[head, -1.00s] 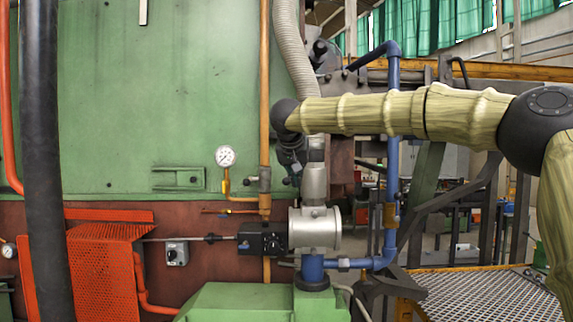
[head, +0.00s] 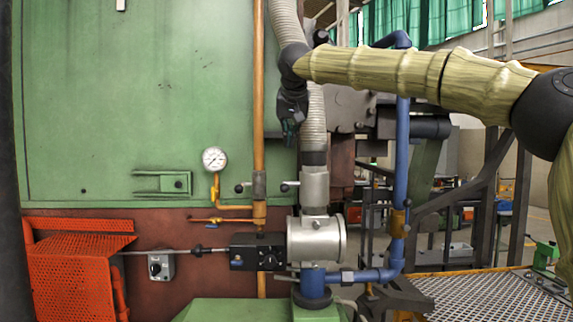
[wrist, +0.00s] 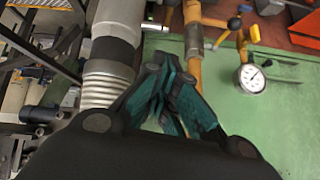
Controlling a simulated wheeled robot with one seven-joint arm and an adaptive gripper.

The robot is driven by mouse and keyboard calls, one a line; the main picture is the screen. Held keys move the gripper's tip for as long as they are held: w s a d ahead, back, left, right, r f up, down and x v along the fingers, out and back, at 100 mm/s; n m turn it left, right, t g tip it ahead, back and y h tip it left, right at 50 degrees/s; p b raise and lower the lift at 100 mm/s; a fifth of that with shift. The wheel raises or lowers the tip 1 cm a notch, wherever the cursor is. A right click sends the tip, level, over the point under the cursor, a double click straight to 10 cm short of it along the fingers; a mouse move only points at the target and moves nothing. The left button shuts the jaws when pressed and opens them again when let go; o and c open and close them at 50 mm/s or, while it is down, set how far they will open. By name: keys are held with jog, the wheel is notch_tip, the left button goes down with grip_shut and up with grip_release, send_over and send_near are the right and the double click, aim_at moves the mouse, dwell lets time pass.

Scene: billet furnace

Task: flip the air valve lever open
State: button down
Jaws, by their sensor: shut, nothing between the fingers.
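A brass and grey valve body (head: 259,186) sits on the vertical orange pipe, with small black-ended handles at either side. A thin orange lever (head: 206,220) lies level on the branch below the gauge. I cannot tell which of these is the air valve lever. My gripper (head: 290,136) is shut and empty, pointing down in front of the grey hose, above the right-hand handle and apart from it. In the wrist view its teal fingers (wrist: 166,80) meet near the corrugated hose.
A pressure gauge (head: 214,159) stands on the orange branch pipe. The silver housing (head: 316,238) and black actuator (head: 257,254) are below my gripper. A blue pipe (head: 402,150) rises on the right. The red mesh guard (head: 70,275) is at lower left.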

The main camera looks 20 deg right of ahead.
jog(key=p, duration=0.3)
send_over(284, 186)
jog(key=w+d, duration=0.3)
jog(key=w, duration=0.1)
notch_tip(284, 186, down, 7)
jog(key=f, duration=0.1)
jog(key=s+a+f, duration=0.1)
jog(key=f+p, duration=0.1)
jog(key=shift+s+a+f, duration=0.25)
jog(key=shift+s+f, duration=0.1)
jog(key=shift+a, duration=0.1)
